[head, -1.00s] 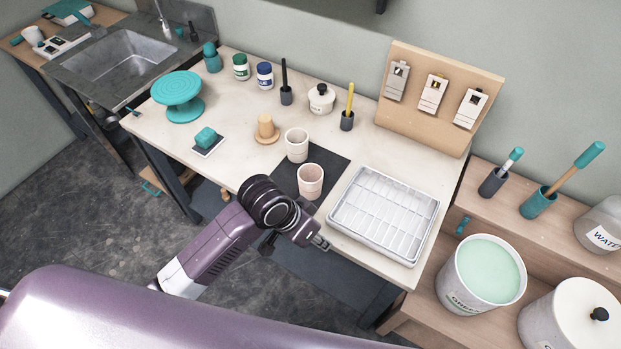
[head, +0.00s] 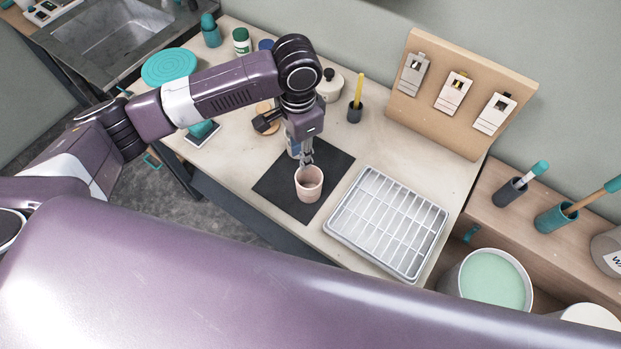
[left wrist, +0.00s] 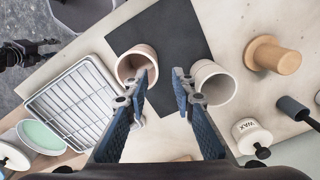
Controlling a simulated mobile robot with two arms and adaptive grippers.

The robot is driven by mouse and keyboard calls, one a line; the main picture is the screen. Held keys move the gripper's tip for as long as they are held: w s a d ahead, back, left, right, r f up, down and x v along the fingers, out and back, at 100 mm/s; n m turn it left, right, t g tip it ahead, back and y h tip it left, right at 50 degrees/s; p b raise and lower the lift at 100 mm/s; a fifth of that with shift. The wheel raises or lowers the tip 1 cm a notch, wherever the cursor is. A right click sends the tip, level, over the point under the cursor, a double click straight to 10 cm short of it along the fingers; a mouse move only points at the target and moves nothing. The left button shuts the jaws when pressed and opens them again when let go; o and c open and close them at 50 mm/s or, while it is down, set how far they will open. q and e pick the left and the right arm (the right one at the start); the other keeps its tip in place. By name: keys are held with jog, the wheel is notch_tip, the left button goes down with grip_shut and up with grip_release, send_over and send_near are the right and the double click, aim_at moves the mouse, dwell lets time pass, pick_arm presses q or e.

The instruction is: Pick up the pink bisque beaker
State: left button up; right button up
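The pink bisque beaker (head: 309,184) stands upright on a dark mat (head: 273,182) in the head view. It also shows in the left wrist view (left wrist: 128,66), left of the fingers. My left gripper (head: 306,162) points down just above and behind its far rim. In the left wrist view my left gripper (left wrist: 162,76) is open and empty; its left finger overlaps the beaker's rim, and I cannot tell if they touch. A second, paler beaker (left wrist: 211,84) stands right of the fingers; in the head view my gripper mostly hides it.
A white gridded tray (head: 335,232) lies right of the mat. Behind stand a lidded pot (head: 331,88) and a dark holder (head: 355,112) with a yellow tool. A wooden stamp-like piece (left wrist: 275,56) shows in the left wrist view. A tool board (head: 428,115) stands at the back.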

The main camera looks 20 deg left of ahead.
aim_at(303, 175)
pick_arm(q)
jog(key=f, duration=0.1)
jog(key=f+p, duration=0.1)
jog(key=f, duration=0.1)
jog(key=shift+s+d+p, duration=0.3)
jog(key=shift+s, duration=0.1)
jog(key=f, duration=0.3)
jog(key=shift+w, duration=0.25)
jog(key=shift+s, duration=0.1)
jog(key=c, duration=0.6)
jog(key=shift+r, duration=0.1)
grip_shut()
pick_arm(e)
jog(key=shift+s+d+r, duration=0.2)
jog(key=shift+s+r, duration=0.2)
jog(key=shift+r, duration=0.1)
jog(key=shift+s+d+r, duration=0.15)
jog(key=shift+s+r, duration=0.25)
jog(key=shift+r, duration=0.05)
